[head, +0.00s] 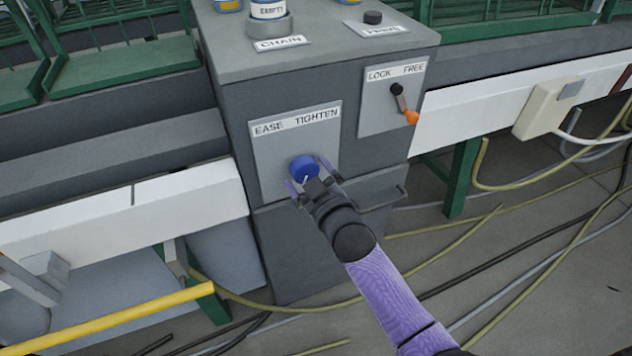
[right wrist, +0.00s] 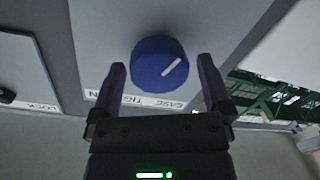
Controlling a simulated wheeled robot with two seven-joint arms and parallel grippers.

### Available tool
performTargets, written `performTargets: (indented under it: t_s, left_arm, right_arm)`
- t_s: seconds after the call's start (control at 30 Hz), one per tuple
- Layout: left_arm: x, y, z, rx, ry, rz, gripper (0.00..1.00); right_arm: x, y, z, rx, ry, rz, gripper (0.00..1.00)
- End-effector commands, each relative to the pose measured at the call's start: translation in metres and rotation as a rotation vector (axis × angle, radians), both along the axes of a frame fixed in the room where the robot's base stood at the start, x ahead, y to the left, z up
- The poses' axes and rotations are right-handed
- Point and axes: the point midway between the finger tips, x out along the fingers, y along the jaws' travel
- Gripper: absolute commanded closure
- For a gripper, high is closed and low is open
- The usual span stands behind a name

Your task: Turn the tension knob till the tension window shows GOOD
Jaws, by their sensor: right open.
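The blue tension knob (head: 303,167) sits on a pale plate (head: 270,160) labelled EASE and TIGHTEN, on the front of a grey cabinet. It also shows in the right wrist view (right wrist: 158,62), with a white pointer line on its face. My right gripper (head: 309,177) is open, its fingers either side of the knob. In the right wrist view, a gap shows between the knob and each finger (right wrist: 162,72). I cannot make out a tension window or the word GOOD. My left gripper is not in view.
A LOCK/FREE plate (head: 391,95) with an orange-tipped lever (head: 411,117) is right of the knob. A CHAIN label (head: 283,43) and a black button (head: 373,17) are on the cabinet top. A yellow bar (head: 130,318) crosses the lower left. Cables (head: 540,240) lie on the floor.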

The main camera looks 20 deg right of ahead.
Motion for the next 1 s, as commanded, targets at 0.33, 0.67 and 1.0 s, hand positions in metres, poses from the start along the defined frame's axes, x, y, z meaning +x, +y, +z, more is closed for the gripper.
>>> performTargets:
  t_s: [0.33, 0.67, 1.0]
  left_arm:
    - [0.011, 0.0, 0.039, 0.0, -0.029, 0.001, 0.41]
    - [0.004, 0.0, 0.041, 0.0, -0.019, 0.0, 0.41]
    - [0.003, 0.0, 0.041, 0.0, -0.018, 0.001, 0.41]
  right_arm:
    - [-0.075, -0.007, 0.008, 0.001, 0.002, -0.001, 0.0]
    - [-0.087, -0.008, 0.005, 0.0, 0.001, 0.0, 0.0]
    - [-0.087, -0.008, 0.005, 0.0, 0.001, 0.0, 0.0]
